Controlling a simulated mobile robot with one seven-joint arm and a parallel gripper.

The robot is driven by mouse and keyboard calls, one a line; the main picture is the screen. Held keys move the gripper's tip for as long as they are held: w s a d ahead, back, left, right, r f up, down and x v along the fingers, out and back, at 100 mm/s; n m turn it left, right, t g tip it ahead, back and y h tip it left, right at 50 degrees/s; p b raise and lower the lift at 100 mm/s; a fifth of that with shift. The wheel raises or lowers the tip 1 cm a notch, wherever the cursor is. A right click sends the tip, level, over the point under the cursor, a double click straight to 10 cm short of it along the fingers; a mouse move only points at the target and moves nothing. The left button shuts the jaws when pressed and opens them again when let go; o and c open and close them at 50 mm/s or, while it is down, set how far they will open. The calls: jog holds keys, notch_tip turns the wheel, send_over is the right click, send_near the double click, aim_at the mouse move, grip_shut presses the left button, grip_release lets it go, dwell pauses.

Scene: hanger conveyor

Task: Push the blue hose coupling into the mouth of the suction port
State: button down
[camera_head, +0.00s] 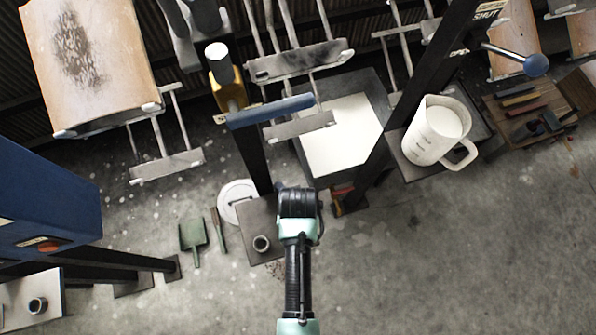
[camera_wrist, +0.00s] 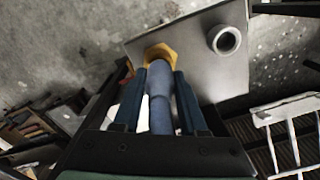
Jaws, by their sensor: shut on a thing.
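My gripper (camera_wrist: 161,82) is shut on the blue hose coupling (camera_wrist: 160,112), a blue cylinder between its two dark fingers in the wrist view. An orange-yellow collar (camera_wrist: 159,52) shows at the coupling's far end; I cannot tell whether it belongs to the coupling or is fixed to the grey plate (camera_wrist: 190,72) behind. A short grey pipe stub with an open round mouth (camera_wrist: 225,40) stands on that plate, apart from the coupling. I cannot tell which of these is the suction port. In the head view my gripper (camera_head: 299,200) hides the coupling.
A plate with a grey ring (camera_head: 262,243) is beside my gripper. A dark post with a blue bar (camera_head: 270,111) stands behind it. A white jug (camera_head: 437,130) is at the right, hangers (camera_head: 298,62) at the top, a blue cabinet (camera_head: 45,205) at the left. The lower-right floor is clear.

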jog(key=shift+f+b, duration=0.45)
jog(key=shift+f, duration=0.35)
dwell(0.9)
jog(key=c, duration=0.7)
grip_release()
jog(key=o, duration=0.6)
notch_tip(320, 180, up, 13)
jog(key=shift+f, duration=0.1)
jog(key=shift+s, duration=0.1)
